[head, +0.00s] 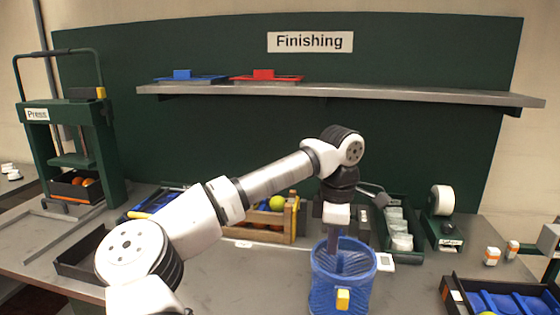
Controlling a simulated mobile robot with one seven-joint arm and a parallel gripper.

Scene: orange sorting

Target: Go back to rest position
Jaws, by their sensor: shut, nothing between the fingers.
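My arm reaches from the lower left to the middle of the bench. My gripper (334,240) points straight down, with its fingers over or inside the mouth of a blue basket (327,288). The fingertips are dark against the basket and are shut with nothing visible between them.
A wooden crate (292,222) with fruit stands behind my arm. A green press (75,135) stands at left, a tape dispenser (443,202) at right. A shelf (400,95) runs above. Dark trays (450,296) sit at front right. Bare bench (240,275) lies left of the basket.

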